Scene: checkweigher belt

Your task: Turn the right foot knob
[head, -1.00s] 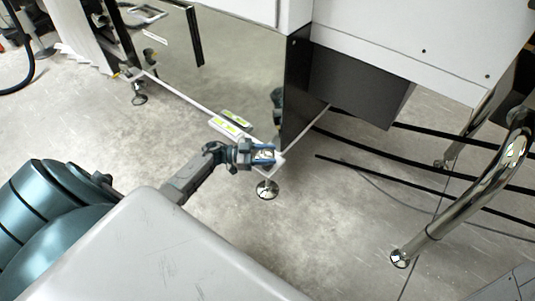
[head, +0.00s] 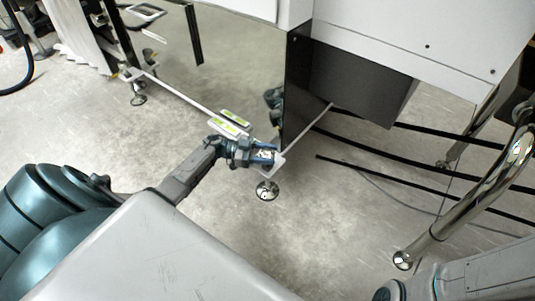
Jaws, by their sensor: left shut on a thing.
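The right foot (head: 266,190) is a round metal pad on the floor below the corner of the machine's frame. Its knob (head: 266,156) sits at that corner, above the pad, mostly hidden by the fingers. My left gripper (head: 264,154) reaches in from the left and is shut on the knob. A spirit level with a yellow-green vial (head: 228,127) lies on the frame rail just behind my left wrist. My right gripper is not in view; only part of my right arm shows at the lower right.
The left foot (head: 138,99) stands at the rail's far end. A shiny panel (head: 235,60) rises behind the rail and mirrors things. A dark box (head: 360,85) hangs at right. Black cables (head: 400,170) and a chrome leg (head: 470,200) are to the right. Floor in front is clear.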

